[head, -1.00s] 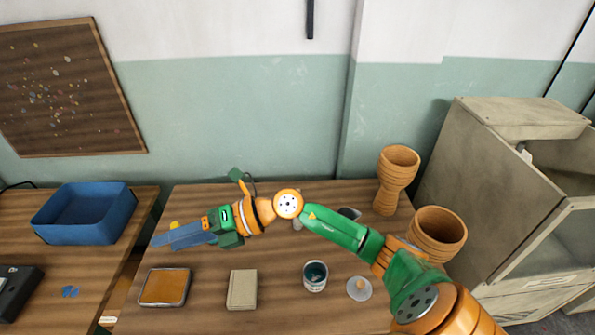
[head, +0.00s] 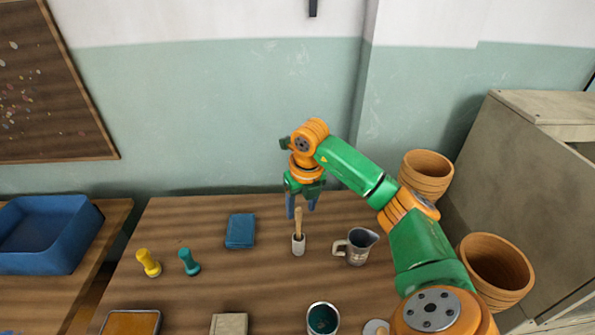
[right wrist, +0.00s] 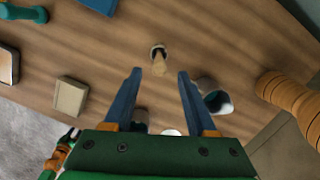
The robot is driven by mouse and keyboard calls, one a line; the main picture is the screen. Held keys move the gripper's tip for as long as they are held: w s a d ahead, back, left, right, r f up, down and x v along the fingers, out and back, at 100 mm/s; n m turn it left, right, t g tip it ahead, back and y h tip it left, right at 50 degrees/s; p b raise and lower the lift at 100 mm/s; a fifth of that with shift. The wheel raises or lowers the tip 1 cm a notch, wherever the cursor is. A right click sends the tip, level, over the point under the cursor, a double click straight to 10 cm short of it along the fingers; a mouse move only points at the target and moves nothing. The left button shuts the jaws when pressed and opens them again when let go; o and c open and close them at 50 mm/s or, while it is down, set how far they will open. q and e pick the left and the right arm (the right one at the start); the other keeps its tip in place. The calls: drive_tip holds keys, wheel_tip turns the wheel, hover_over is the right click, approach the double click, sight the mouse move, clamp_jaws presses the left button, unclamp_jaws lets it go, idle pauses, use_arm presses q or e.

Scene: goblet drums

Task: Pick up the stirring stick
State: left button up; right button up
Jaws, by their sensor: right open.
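The stirring stick (head: 298,221) is a thin wooden stick standing upright in a small white holder (head: 298,246) on the table. In the right wrist view the stick (right wrist: 160,66) points up towards the camera, with its lower end in the holder (right wrist: 158,51). My right gripper (head: 301,208) is open, pointing down, with its blue fingers around the stick's upper end in the head view. In the right wrist view the stick shows between and just beyond the fingertips (right wrist: 158,76); contact does not show. A green and orange part at that view's lower left seems to be my left arm.
A grey jug (head: 357,246) stands close on the right of the holder, a blue box (head: 240,231) on the left. A teal-filled jar (head: 322,319) is in front. Two goblet drums (head: 426,174) stand at right.

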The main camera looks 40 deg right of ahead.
sight(298, 221)
drive_tip(key=shift+s+a+f, duration=0.1)
drive_tip(key=shift+f, duration=0.45)
drive_tip(key=f, duration=0.2)
drive_tip(key=w+f, duration=0.1)
drive_tip(key=f, duration=0.1)
drive_tip(key=f+p, duration=0.1)
drive_tip(key=f, duration=0.1)
drive_tip(key=shift+w+d, duration=0.3)
drive_tip(key=shift+w, duration=0.1)
clamp_jaws()
